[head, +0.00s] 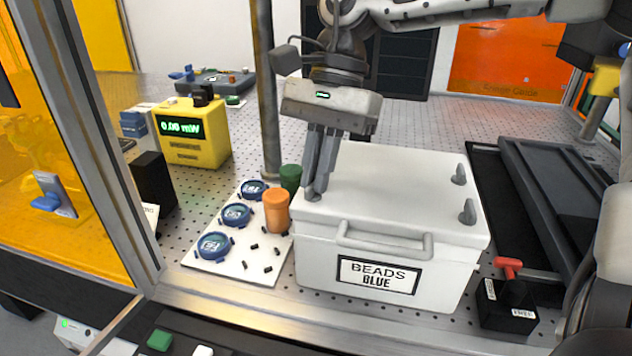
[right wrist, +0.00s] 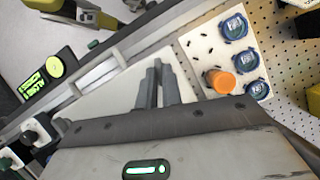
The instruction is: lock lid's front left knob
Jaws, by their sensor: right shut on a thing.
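The white box labelled "BEADS BLUE" (head: 395,285) stands on the perforated bench with its white lid (head: 400,190) on. My right gripper (head: 316,192) points down at the lid's front left corner, its fingers close together. It is shut on the front left knob, which is mostly hidden by the fingertips. In the right wrist view, the fingers (right wrist: 155,80) reach over the lid (right wrist: 125,95) and hide the knob. Two grey knobs, the front right one (head: 468,211) and the back right one (head: 459,174), stand up on the lid's right side. My left gripper is not in view.
Left of the box are an orange cylinder (head: 276,212), a green one (head: 291,179) and a white board (head: 235,262) with blue-rimmed discs. A vertical post (head: 266,110) stands behind them. A red-handled black block (head: 507,300) is at the box's right.

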